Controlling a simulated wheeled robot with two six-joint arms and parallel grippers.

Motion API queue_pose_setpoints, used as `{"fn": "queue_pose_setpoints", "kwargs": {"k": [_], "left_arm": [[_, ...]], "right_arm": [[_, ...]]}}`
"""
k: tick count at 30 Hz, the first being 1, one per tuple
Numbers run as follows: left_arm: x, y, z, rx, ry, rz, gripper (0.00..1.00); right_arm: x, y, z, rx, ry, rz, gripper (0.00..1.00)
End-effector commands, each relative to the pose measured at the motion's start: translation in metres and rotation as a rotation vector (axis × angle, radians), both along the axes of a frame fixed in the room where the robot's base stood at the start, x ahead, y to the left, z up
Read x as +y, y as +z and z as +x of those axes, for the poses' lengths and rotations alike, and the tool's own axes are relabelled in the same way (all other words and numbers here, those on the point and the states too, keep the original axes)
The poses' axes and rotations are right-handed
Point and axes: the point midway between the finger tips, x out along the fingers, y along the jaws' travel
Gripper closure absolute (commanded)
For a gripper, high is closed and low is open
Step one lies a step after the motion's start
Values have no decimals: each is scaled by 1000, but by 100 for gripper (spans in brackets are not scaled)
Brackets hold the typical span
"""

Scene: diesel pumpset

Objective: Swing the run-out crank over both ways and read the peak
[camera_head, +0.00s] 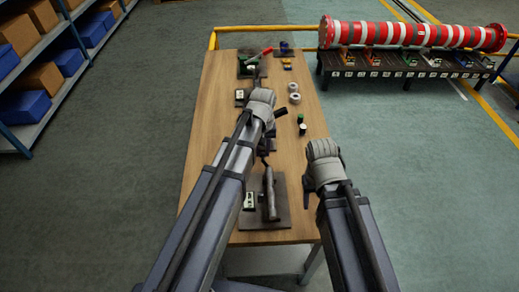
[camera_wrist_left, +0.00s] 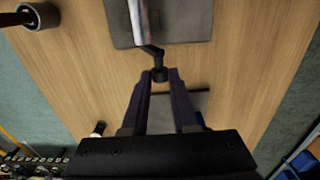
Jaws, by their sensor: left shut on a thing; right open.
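The run-out crank is a thin dark arm (camera_wrist_left: 152,52) at the end of a grey cylindrical shaft (camera_head: 270,192), with a dark knob (camera_wrist_left: 158,74) at its tip. The shaft stands over a dark base plate (camera_head: 280,219) on the near part of the bench. My left gripper (camera_wrist_left: 159,75) is shut on the knob in the left wrist view; in the head view my left arm partly covers this spot. My right gripper (camera_head: 308,192) hangs open, right of the plate near the bench's right edge. No readable dial shows.
A small card (camera_head: 249,200) sits left of the shaft. Shelves (camera_head: 45,75) stand left; a striped cylinder (camera_head: 410,35) lies behind right.

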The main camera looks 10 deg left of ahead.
Motion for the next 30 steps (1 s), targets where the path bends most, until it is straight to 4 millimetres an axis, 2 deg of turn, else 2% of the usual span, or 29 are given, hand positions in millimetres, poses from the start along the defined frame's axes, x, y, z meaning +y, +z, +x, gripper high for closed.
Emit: {"fn": "queue_pose_setpoints", "kwargs": {"k": [3, 15, 30], "left_arm": [[-9, 1, 4, 25, -5, 82, 100], [-22, 1, 6, 86, -3, 288, 100], [-24, 3, 6, 101, 0, 340, 100]], "right_arm": [[0, 0, 0, 0, 0, 0, 43], [0, -8, 0, 0, 0, 0, 43], [0, -10, 0, 0, 0, 0, 43]]}}
